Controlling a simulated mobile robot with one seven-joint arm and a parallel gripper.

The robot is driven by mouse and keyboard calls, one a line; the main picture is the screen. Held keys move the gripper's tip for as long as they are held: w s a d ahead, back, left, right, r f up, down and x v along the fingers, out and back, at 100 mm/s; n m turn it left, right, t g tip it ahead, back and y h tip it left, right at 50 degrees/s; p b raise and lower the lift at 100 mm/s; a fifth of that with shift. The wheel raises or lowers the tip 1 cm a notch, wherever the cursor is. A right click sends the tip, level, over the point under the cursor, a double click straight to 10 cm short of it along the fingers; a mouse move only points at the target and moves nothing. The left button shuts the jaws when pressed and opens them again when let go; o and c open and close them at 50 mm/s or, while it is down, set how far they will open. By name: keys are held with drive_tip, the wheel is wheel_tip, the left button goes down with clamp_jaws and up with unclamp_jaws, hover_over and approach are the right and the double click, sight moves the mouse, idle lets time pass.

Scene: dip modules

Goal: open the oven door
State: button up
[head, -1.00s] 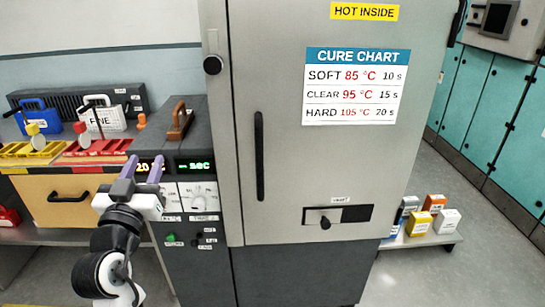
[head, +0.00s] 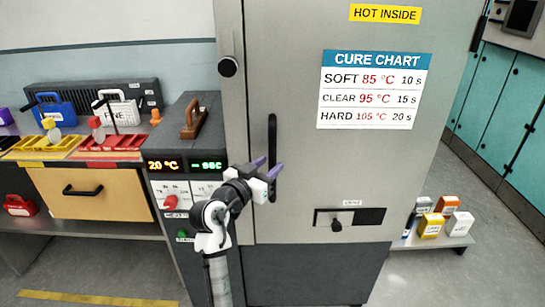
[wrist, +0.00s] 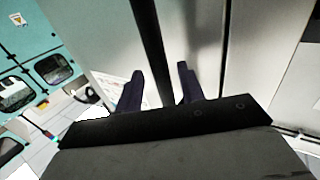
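The oven door (head: 340,180) is a tall grey panel with a yellow HOT INSIDE label and a cure chart. It looks shut against its frame. Its black vertical bar handle (head: 272,135) is near the door's left edge. My gripper (head: 268,168) is at the lower part of the handle, its purple fingers pointing at the door. In the wrist view the two fingers (wrist: 160,88) are apart, and the handle (wrist: 150,45) runs between or just in front of them. I cannot tell whether they touch it.
A control panel (head: 180,190) with lit displays stands left of the oven. A bench with a wooden drawer (head: 90,193) and coloured trays is farther left. Small boxes (head: 440,218) sit on a low shelf at right.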

drive_tip(key=shift+x, duration=1.3)
clamp_jaws()
